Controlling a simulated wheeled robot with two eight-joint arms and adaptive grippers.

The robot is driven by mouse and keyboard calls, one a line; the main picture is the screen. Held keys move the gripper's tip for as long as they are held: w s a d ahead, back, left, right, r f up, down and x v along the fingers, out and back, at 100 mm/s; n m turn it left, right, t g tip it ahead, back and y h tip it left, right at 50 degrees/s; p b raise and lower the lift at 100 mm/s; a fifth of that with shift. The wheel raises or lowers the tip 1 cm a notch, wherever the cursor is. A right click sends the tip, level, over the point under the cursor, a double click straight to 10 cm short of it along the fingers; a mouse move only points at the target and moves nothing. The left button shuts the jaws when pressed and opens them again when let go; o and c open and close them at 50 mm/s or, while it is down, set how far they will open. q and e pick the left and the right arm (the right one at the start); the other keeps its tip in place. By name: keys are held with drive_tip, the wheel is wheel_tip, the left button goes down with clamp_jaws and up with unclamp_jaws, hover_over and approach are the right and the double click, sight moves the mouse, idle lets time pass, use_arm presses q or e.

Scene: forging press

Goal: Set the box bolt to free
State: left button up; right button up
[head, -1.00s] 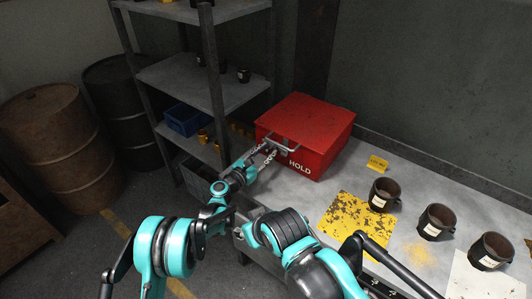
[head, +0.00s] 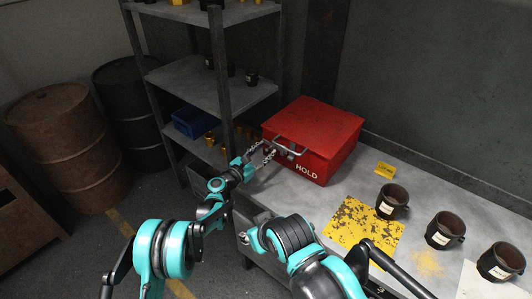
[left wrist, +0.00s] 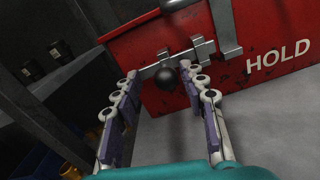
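The red box (head: 318,128) with HOLD lettered on its front stands on the grey bench. Its bolt (left wrist: 163,66) is a pale metal bar with a black ball knob (left wrist: 167,82), on the box front left of the lettering. My left gripper (head: 267,153) is at the left part of the box front. In the left wrist view, the left gripper (left wrist: 157,72) is open, its fingertips on either side of the knob. I see gaps between the fingers and the knob. In the head view the bolt is hard to make out behind the fingers. My right gripper is out of view.
A grey handle (left wrist: 228,25) stands out from the box front, right of the bolt. Metal shelves (head: 215,85) stand close behind on the left.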

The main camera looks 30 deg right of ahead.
use_arm(q)
drive_tip(key=shift+s, duration=0.15)
drive_tip(key=v, duration=1.2)
drive_tip(key=shift+r, duration=0.2)
drive_tip(key=s+a+r+m+y, duration=0.3)
drive_tip(key=a+r+m, duration=0.2)
drive_tip(key=a, duration=0.4)
drive_tip(key=s+a+r+m+y, duration=0.3)
drive_tip(key=a+r+m+y, duration=0.15)
drive_tip(key=a, duration=0.45)
drive_tip(key=s+a+f+m+y, duration=0.1)
drive_tip(key=s+a+m+y, duration=0.3)
drive_tip(key=s+a, duration=0.6)
drive_tip(key=s+a+f+m+y, duration=0.2)
drive_tip(key=s+a+m+y, duration=0.3)
drive_tip(key=s+a, duration=0.6)
drive_tip(key=a+m, duration=0.2)
drive_tip(key=a, duration=0.3)
drive_tip(key=shift+s+a+f, duration=0.25)
drive_tip(key=shift+s+a, duration=0.05)
